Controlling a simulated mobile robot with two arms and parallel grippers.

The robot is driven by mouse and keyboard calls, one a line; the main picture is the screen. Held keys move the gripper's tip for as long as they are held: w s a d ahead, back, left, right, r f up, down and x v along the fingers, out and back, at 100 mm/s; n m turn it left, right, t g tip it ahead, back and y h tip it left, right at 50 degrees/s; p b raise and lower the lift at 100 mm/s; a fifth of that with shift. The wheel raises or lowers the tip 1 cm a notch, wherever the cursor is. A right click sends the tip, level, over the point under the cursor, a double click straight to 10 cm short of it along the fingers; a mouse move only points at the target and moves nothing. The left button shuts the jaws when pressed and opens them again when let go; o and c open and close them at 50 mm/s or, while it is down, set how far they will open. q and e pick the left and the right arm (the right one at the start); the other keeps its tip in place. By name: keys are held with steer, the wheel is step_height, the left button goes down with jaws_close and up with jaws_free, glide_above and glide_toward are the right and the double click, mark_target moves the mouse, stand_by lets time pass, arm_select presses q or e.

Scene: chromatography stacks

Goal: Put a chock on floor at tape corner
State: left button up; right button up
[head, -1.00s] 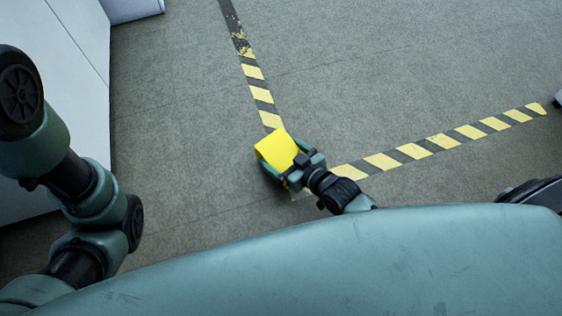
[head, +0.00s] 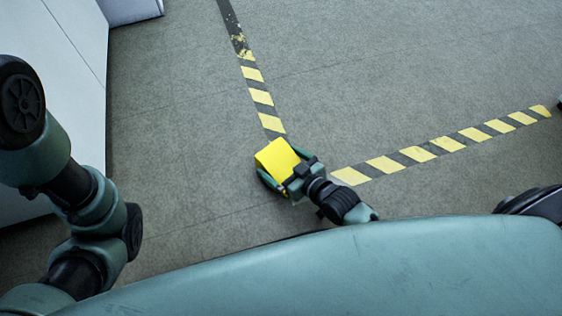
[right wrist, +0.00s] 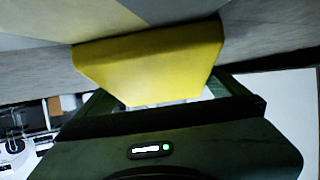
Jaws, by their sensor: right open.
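The yellow chock (head: 276,157) is at the corner where the two runs of yellow-and-black tape (head: 262,97) come together, and it appears to rest on the floor. My right gripper (head: 278,162) is open, with a finger on either side of the chock and a small gap showing at the lower left finger. In the right wrist view the chock (right wrist: 150,62) sits just beyond the gripper body, against the floor. The chock and gripper hide the very corner of the tape. My left arm shows at the left, but its gripper is out of view.
A white cabinet (head: 60,60) stands along the left edge, with another pale unit (head: 130,8) behind it. The grey carpet floor (head: 400,70) is clear between and beyond the tapes. My own body covers the bottom of the head view.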

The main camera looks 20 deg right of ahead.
steer(key=p+v, duration=0.7)
steer(key=v, duration=0.4)
steer(key=shift+w+r, duration=0.1)
steer(key=shift+s+d+r+p, duration=0.15)
steer(key=shift+s+d+p, duration=0.15)
steer(key=shift+s, duration=0.25)
